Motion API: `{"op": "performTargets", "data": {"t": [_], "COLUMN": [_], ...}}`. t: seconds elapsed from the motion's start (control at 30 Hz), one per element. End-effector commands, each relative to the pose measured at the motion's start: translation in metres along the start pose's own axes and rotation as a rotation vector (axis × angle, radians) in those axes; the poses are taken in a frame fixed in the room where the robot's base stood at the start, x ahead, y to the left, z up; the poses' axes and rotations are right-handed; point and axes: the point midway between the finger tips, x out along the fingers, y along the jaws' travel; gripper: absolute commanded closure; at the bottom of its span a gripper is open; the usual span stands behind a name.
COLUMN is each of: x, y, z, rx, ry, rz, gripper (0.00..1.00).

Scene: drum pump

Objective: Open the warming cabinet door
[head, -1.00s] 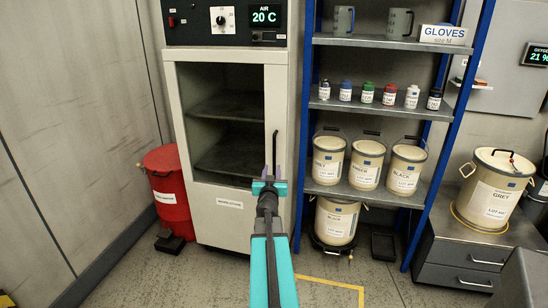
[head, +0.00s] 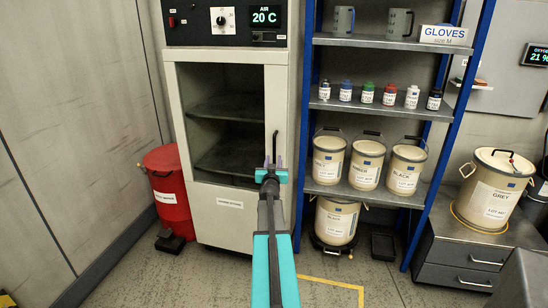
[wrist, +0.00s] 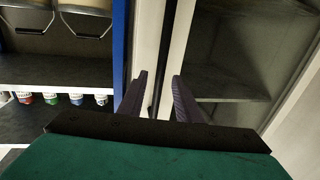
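The warming cabinet (head: 230,228) stands at the left with its glazed door (head: 183,120) shut. The door's black vertical handle (head: 276,146) is on the right side of the door. My gripper (head: 273,162) is in front of the handle's lower part. In the wrist view, my gripper (wrist: 160,98) has its two fingers apart, with the dark handle bar (wrist: 165,55) lying between them in the picture. I cannot tell whether either finger touches the bar.
A red drum (head: 167,190) stands left of the cabinet. A blue-framed shelf rack (head: 297,120) with pails and small bottles stands close on the right. The floor in front of the cabinet looks clear.

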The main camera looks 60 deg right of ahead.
Motion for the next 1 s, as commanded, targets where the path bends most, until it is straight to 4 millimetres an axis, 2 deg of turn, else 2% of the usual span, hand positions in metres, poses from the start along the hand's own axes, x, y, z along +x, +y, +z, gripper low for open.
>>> {"op": "performTargets", "data": {"t": [0.2, 0.5, 0.93, 0.97, 1.0], "x": [0.021, 0.039, 0.042, 0.042, 0.042], "y": [0.000, 0.000, -0.001, -0.001, -0.001], "z": [0.000, 0.000, 0.000, 0.000, 0.000], "rx": [0.000, 0.000, 0.000, 0.000, 0.000], "ry": [0.000, 0.000, 0.000, 0.000, 0.000], "rz": [0.000, 0.000, -0.001, -0.001, -0.001], "gripper": [0.69, 0.69, 0.69, 0.71, 0.77]}}
